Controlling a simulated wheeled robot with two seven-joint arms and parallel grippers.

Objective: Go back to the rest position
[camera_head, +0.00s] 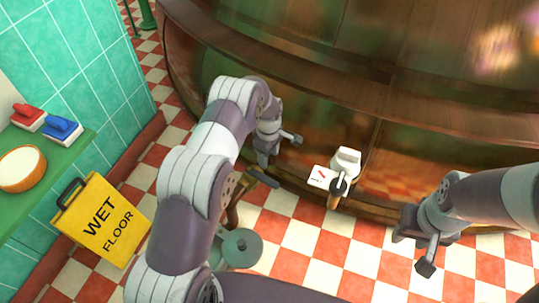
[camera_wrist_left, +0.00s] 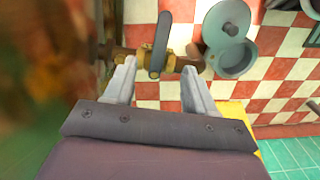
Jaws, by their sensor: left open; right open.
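My left gripper (camera_head: 277,150) is open, in front of the dark wooden curved counter. In the left wrist view its two fingers (camera_wrist_left: 158,88) are spread with nothing gripped. A dark lever handle (camera_wrist_left: 161,42) on a brass valve (camera_wrist_left: 157,62) lies just beyond and between the fingertips; I cannot tell the exact gap. In the head view the lever (camera_head: 263,178) shows just below the left gripper. My right gripper (camera_head: 416,246) is open and empty, at the lower right above the checkered floor.
A yellow wet-floor sign (camera_head: 103,220) stands at the left, below a green shelf (camera_head: 60,165) with a bowl and red and blue items. A white-topped object (camera_head: 346,162) with a card stands at the counter's base. Grey-green round parts (camera_wrist_left: 230,45) adjoin the valve pipe.

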